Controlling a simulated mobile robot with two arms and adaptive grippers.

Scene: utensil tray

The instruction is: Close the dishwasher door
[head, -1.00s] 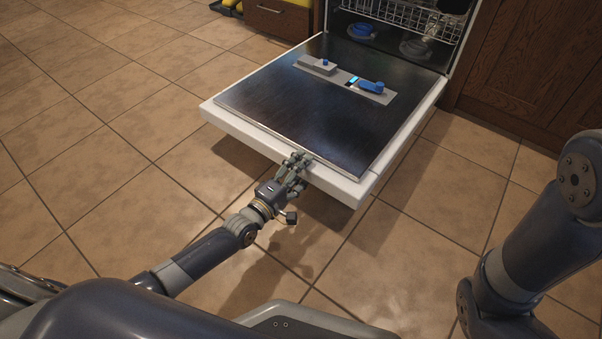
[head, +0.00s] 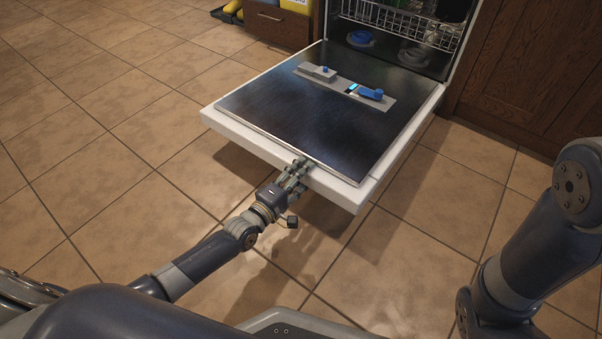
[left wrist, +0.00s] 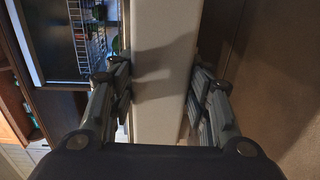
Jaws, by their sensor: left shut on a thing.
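The dishwasher door (head: 290,112) is folded down wide open, close to level, with its dark inner side up and a pale front rim. My left gripper (head: 297,170) is shut on the door's front edge, near the middle of that edge in the head view. In the left wrist view, the pale door edge (left wrist: 162,60) runs between the two sets of fingers of the left gripper (left wrist: 160,95). My right gripper is out of view; only part of my right arm shows at the right.
The dishwasher's wire rack (head: 400,24) is inside the opening behind the door. A detergent dispenser with a blue part (head: 370,94) is on the door's inner side. A wooden cabinet (head: 525,80) stands at the right. The tiled floor (head: 90,130) is clear at the left.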

